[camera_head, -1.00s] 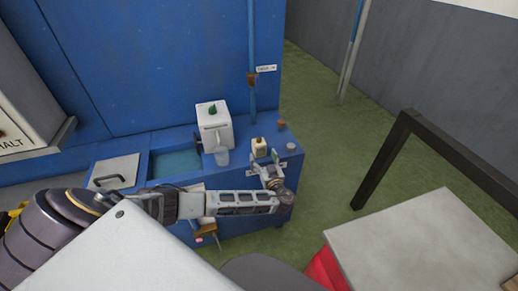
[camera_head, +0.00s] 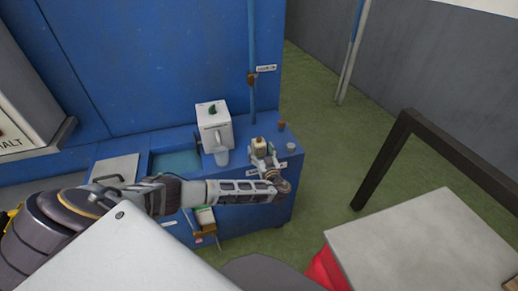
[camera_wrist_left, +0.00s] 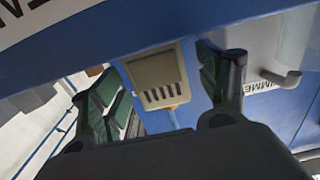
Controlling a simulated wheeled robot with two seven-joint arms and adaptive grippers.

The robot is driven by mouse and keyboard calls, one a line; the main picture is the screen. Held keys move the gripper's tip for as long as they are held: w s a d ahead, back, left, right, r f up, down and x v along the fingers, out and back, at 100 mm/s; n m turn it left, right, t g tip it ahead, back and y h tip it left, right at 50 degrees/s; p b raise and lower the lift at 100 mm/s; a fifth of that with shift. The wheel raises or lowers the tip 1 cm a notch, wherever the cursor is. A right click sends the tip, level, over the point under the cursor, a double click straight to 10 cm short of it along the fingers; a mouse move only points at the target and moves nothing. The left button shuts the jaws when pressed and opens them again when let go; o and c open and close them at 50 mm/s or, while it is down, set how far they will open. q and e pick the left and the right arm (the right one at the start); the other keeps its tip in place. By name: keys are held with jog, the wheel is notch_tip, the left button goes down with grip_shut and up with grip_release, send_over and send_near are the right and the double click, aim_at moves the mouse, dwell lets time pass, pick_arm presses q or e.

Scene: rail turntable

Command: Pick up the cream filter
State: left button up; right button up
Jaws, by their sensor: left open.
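The cream filter (camera_head: 259,144) is a small cream block with a brown top, standing on the blue cabinet's top. In the left wrist view the cream filter (camera_wrist_left: 157,78) shows a row of dark slots. My left gripper (camera_head: 264,156) is open at the filter, its fingers reaching along the filter's sides. In the left wrist view the filter is between the two green-padded fingers, with gaps visible on both sides. The filter's lower part is partly hidden by the gripper in the head view. My right gripper is not in view.
A blue pole (camera_head: 253,60) rises behind. A grey-topped table (camera_head: 430,245) stands at right.

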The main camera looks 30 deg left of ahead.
pick_arm(q)
jog(key=shift+w+a, duration=0.25)
dwell(0.3)
jog(key=c, duration=1.2)
